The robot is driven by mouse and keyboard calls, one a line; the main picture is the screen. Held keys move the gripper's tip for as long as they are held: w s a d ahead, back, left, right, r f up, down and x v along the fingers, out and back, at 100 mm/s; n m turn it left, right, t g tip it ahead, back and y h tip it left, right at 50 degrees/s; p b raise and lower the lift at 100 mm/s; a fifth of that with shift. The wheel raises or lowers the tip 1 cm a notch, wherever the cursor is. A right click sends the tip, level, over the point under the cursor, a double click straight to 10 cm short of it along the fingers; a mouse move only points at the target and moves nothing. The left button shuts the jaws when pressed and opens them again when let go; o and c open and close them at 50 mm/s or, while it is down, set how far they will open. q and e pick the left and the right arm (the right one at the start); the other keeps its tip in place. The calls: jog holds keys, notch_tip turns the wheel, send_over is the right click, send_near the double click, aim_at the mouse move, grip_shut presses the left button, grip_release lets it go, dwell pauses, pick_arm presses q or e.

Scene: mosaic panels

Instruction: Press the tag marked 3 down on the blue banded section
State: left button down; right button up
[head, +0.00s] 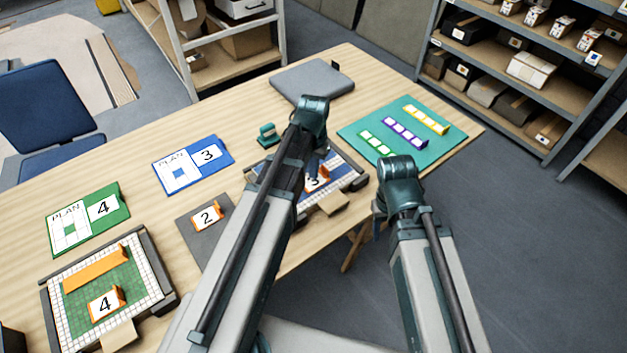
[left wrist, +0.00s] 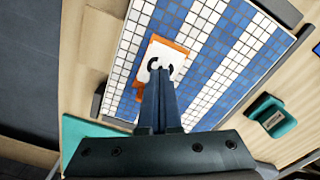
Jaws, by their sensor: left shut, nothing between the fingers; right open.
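The tag marked 3 (head: 316,182), white with an orange holder, lies on the blue and white banded panel (head: 345,168). In the left wrist view the tag (left wrist: 166,54) sits across blue and white tile bands (left wrist: 215,65), and its figure is partly covered. My left gripper (head: 320,160) is shut and empty, its fingertips (left wrist: 160,75) over the tag's near part; whether they touch it I cannot tell. My right gripper (head: 379,215) is mostly hidden by its arm, right of the panel, away from the tag.
A blue plan card with 3 (head: 190,178), a green plan card with 4 (head: 82,225) and a grey mat with tag 2 (head: 200,240) lie left. A green tiled panel (head: 105,275) is front left. A teal mat (head: 425,155) holds coloured strips. A teal stamp-like item (head: 268,135) stands behind the panel.

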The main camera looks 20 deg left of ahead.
pick_arm(q)
jog(key=shift+f+b, duration=0.8)
dwell(0.4)
jog(key=shift+r, duration=0.1)
dwell(0.4)
notch_tip(320, 180, up, 8)
jog(key=p, duration=0.8)
jog(key=shift+d, duration=0.1)
jog(key=s+d+m+y, duration=0.1)
jog(key=s+d+m, duration=0.1)
jog(key=s+d, duration=0.8)
jog(key=s, duration=0.4)
jog(key=shift+s+d, duration=0.15)
dwell(1.0)
